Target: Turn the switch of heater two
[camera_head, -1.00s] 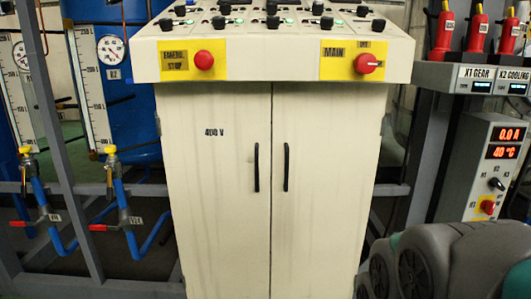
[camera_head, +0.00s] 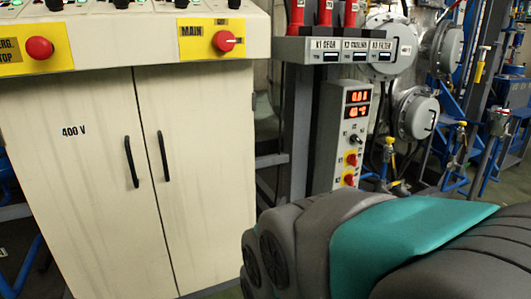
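A grey control box (camera_head: 326,135) stands right of the cabinet. The small labels by these switches are too blurred to read, so I cannot tell which one is heater two. My gripper does not show.
A cream cabinet (camera_head: 90,200) marked 400 V fills the left, with a red MAIN switch (camera_head: 224,41) on its console. Red plugs (camera_head: 325,14) sit in a labelled socket panel (camera_head: 340,52) above the box. Round metal flanges (camera_head: 415,112) and blue pipework stand at the right.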

